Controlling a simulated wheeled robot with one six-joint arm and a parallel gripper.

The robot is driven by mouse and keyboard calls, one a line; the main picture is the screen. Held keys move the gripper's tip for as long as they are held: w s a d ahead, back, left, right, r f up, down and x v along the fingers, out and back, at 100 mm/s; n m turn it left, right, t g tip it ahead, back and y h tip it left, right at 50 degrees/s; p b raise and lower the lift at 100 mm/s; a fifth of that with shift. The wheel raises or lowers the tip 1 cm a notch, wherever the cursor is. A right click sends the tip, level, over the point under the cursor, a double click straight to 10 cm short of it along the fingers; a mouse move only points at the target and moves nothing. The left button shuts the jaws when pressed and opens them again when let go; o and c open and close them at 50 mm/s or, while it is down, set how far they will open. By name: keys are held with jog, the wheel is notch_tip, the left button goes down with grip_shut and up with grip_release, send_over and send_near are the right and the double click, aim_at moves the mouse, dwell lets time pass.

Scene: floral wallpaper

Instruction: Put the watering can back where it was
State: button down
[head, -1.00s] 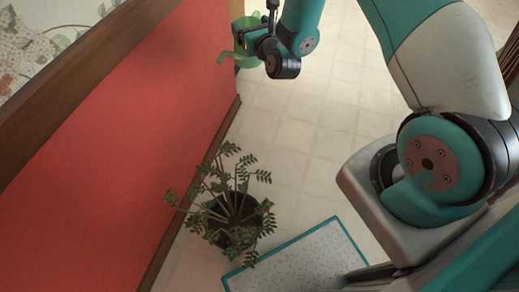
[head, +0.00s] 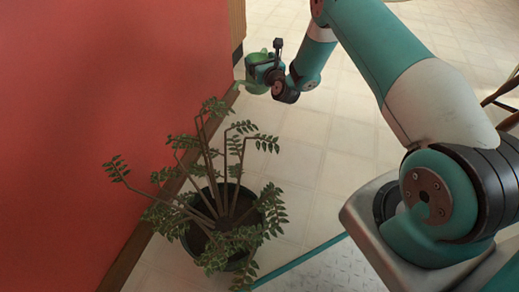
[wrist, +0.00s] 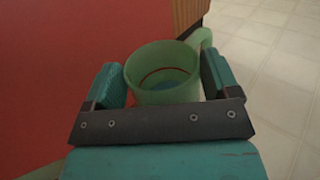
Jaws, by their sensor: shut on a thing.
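The green watering can (head: 257,74) is held in my gripper (head: 267,68) in front of the red wall, above the floor. In the wrist view the can (wrist: 163,68) sits between the two teal fingers of my gripper (wrist: 165,85), its round open top facing the camera. A handle or spout shows at its upper right, and a pale green part shows at the lower left edge. The lower part of the can is hidden by the gripper.
A potted plant (head: 222,215) with spreading leafy stems stands on the tiled floor by the red wall (head: 110,90), in front of my arm. A wooden corner (head: 237,22) is behind the can. Chair legs (head: 502,95) show at the right. Open tiled floor (head: 330,150) lies between.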

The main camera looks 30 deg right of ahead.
jog(key=f+b, duration=0.2)
jog(key=f, duration=0.1)
jog(key=w+d+f+b, duration=0.1)
jog(key=f+b, duration=0.1)
jog(key=f, duration=0.1)
jog(key=f+b, duration=0.2)
jog(key=f, duration=0.1)
jog(key=shift+w+d+f, duration=0.15)
jog(key=shift+w+d, duration=0.15)
jog(key=shift+d, duration=0.1)
notch_tip(320, 180, down, 20)
jog(key=b, duration=1.3)
jog(key=shift+r, duration=0.25)
grip_release()
jog(key=shift+f, duration=0.1)
